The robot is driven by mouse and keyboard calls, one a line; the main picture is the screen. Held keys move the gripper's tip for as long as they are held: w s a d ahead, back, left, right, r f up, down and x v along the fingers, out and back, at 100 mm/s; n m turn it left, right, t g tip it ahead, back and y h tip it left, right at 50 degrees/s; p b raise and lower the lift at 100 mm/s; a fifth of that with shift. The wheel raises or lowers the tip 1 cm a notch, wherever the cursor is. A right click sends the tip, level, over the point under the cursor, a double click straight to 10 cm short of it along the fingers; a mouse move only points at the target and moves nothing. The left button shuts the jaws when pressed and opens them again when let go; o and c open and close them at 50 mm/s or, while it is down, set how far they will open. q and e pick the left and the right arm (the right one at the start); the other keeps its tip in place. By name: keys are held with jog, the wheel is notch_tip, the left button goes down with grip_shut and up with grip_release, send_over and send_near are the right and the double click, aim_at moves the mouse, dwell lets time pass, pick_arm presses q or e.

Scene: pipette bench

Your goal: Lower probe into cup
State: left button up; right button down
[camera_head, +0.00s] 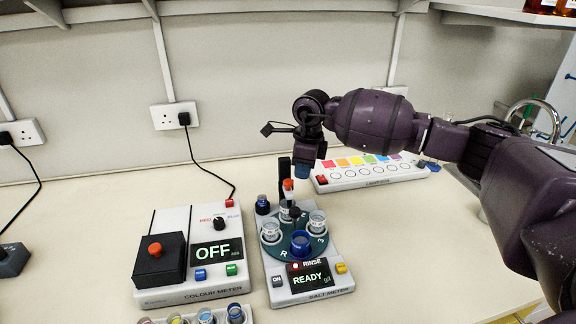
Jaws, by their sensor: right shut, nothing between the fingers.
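The salt meter (311,288) stands on the bench with a READY display (309,279). On top is a dark green turntable (285,250) with several cups in it, including a blue cup (301,243) at the front and a clear cup (317,222) at the right. At its back rises a black post (284,167) with a red-orange knob (288,184), apparently part of the probe holder. The probe tip is too small to place in or above a cup. My right gripper (302,172) points down, shut and empty, just right of the post; contact is unclear. My left gripper is out of view.
A colour meter (172,289) reading OFF stands to the left. A rack with coloured vials (206,316) is at the front edge of view. A light box (372,176) lies behind, near my right arm. The bench right of the salt meter is clear.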

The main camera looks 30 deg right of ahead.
notch_tip(320, 180, up, 11)
jog(key=shift+s+d+f+b, duration=0.15)
jog(key=shift+s+d+b, duration=0.15)
jog(key=shift+d, duration=0.15)
dwell(0.4)
